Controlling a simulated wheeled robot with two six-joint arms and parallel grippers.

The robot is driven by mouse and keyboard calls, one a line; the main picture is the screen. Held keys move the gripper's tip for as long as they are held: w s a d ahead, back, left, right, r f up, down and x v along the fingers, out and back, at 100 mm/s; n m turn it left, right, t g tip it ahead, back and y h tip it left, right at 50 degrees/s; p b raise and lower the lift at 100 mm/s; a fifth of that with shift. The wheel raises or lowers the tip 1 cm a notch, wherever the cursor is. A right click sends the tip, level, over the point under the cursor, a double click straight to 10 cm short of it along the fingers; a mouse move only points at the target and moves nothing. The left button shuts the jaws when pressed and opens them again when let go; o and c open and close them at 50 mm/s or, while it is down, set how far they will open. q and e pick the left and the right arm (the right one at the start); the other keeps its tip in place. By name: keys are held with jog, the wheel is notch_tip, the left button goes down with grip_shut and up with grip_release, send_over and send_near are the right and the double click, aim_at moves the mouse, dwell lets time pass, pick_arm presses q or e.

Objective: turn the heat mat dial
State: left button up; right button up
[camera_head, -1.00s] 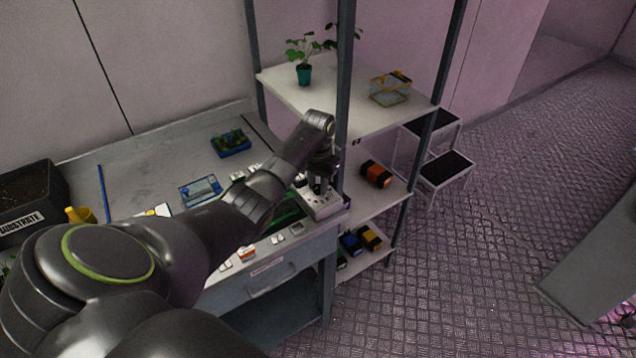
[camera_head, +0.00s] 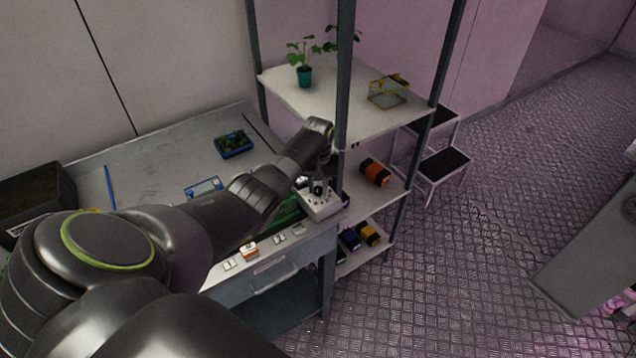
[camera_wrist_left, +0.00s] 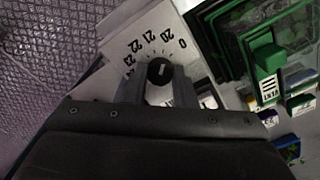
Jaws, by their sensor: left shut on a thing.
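The heat mat controller is a pale box (camera_head: 322,207) at the right end of the bench, by the shelf post. In the left wrist view its white face (camera_wrist_left: 128,46) carries printed numbers including 0, 20, 21 and 22. Its black round dial (camera_wrist_left: 160,71) has a pale pointer line. My left gripper (camera_wrist_left: 161,80) has its grey fingers on either side of the dial and is shut on it. In the head view the left gripper (camera_head: 319,182) reaches down onto the box, partly hidden by my wrist. My right gripper is out of view.
A shelf rack (camera_head: 345,100) stands just right of the box, its post close to my wrist. Green trays (camera_wrist_left: 262,60) and small labelled blocks lie beside the controller. A blue tray of plants (camera_head: 233,144) sits further back on the bench.

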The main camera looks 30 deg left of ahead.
aim_at(318, 188)
pick_arm(q)
jog(key=shift+r, duration=0.1)
dwell(0.3)
jog(key=o, duration=1)
jog(key=shift+r, duration=0.45)
notch_tip(318, 188, up, 16)
jog(key=b, duration=0.1)
jog(key=shift+r, duration=0.25)
